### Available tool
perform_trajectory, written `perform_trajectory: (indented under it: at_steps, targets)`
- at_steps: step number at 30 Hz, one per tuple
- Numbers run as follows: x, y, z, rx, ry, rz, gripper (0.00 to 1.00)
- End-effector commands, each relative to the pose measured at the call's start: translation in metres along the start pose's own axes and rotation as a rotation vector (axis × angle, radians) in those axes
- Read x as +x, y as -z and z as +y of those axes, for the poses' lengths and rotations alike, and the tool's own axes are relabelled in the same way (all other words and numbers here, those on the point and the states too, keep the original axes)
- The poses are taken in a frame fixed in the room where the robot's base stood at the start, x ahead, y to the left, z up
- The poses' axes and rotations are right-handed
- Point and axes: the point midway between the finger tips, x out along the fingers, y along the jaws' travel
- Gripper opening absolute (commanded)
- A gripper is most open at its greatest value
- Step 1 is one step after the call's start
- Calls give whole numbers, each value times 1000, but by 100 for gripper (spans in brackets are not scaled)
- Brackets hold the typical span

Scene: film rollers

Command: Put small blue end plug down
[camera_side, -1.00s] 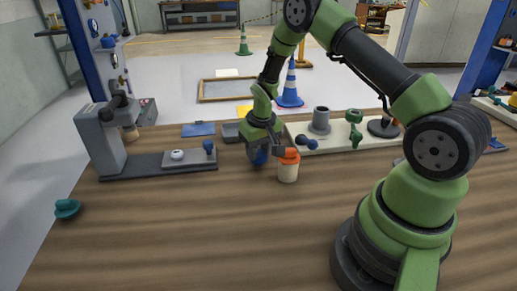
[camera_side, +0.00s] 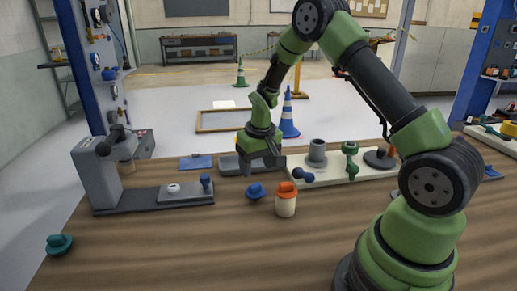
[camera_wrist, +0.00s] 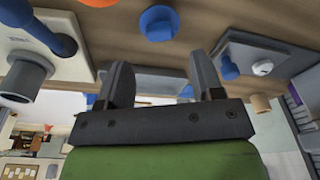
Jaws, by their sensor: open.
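The small blue end plug (camera_side: 256,192) rests on the wooden table in the side view, just left of the white bottle with the orange cap (camera_side: 286,200). In the wrist view the blue plug (camera_wrist: 159,23) lies on the wood beyond my fingertips. My gripper (camera_side: 260,170) is above and behind the plug in the side view, apart from it. Its two fingers stand apart with nothing between them, as the wrist view (camera_wrist: 161,80) also shows.
A grey press fixture (camera_side: 97,172) with a small blue knob stands at the left. A pale board (camera_side: 335,178) with a grey cylinder and a green part lies behind right. A teal knob (camera_side: 60,245) sits front left. The table's front middle is clear.

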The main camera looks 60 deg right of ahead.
Motion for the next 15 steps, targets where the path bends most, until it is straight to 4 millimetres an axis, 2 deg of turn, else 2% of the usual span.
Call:
perform_trajectory:
  at_steps: [3,11,14,15]
  targets:
    - [-26,1,0,0,1,4,61]
    - [-57,0,-1,-1,2,5,61]
    - [-77,-4,-7,-1,12,27,61]
    - [-89,-6,-11,0,21,44,61]
